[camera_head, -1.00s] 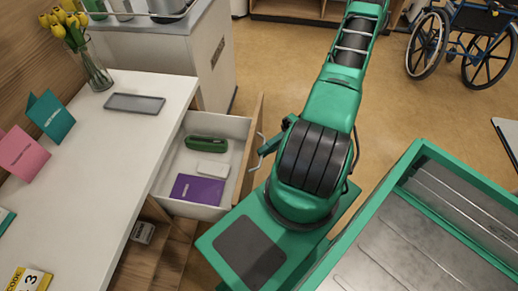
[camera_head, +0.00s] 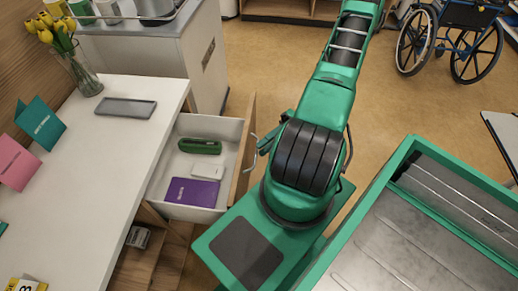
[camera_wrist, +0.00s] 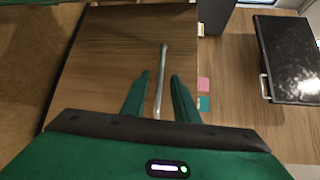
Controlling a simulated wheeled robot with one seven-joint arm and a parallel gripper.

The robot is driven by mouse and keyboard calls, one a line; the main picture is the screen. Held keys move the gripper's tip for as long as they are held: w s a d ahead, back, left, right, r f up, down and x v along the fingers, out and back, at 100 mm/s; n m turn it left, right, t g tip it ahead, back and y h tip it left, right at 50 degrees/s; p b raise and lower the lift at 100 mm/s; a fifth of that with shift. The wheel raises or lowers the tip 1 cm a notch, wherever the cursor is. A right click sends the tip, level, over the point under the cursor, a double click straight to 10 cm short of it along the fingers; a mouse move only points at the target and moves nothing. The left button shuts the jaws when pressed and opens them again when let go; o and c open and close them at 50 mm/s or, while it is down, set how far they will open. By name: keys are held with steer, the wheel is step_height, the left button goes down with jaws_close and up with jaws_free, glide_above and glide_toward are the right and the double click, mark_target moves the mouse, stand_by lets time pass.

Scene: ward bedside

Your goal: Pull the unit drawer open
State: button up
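The unit drawer (camera_head: 243,150) stands pulled out from under the white desktop, its inside in plain view. In it lie a green case (camera_head: 200,146), a small white box (camera_head: 207,172) and a purple book (camera_head: 192,192). My gripper (camera_head: 265,142) is at the outer side of the drawer front, by the handle, partly hidden by my arm. In the wrist view, the wooden drawer front (camera_wrist: 110,60) carries a metal bar handle (camera_wrist: 163,62). My gripper (camera_wrist: 160,76) has one finger on each side of the bar, with gaps showing, so it is open around it.
The white desktop (camera_head: 125,150) holds a grey tablet-like slab (camera_head: 125,107), a vase of yellow flowers (camera_head: 84,75) and folded cards (camera_head: 40,122). A wheelchair (camera_head: 450,40) is at the far right.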

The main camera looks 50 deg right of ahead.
steer(key=s+d+r, duration=0.1)
steer(key=d, duration=0.7)
steer(key=shift+s, duration=0.1)
steer(key=shift+r, duration=0.1)
steer(key=w+a+r+g+h, duration=0.1)
steer(key=r+g+h, duration=0.15)
steer(key=r, duration=0.35)
steer(key=w+a+r+m+g+h, duration=0.1)
steer(key=w+r+h, duration=0.1)
steer(key=r+h, duration=0.3)
steer(key=w+a+r+g+h, duration=0.1)
steer(key=a+r+g+h, duration=0.1)
steer(key=r, duration=0.5)
steer(key=s+a+r+m+t+h, duration=0.1)
steer(key=s+a+r+h, duration=0.2)
steer(key=r, duration=0.3)
steer(key=s+a+r+m+t+h, duration=0.1)
steer(key=s+a+r+t+h, duration=0.1)
steer(key=s+r, duration=0.3)
steer(key=shift+a+r+h, duration=0.5)
steer(key=shift+a+h, duration=0.05)
steer(key=shift+h, duration=0.2)
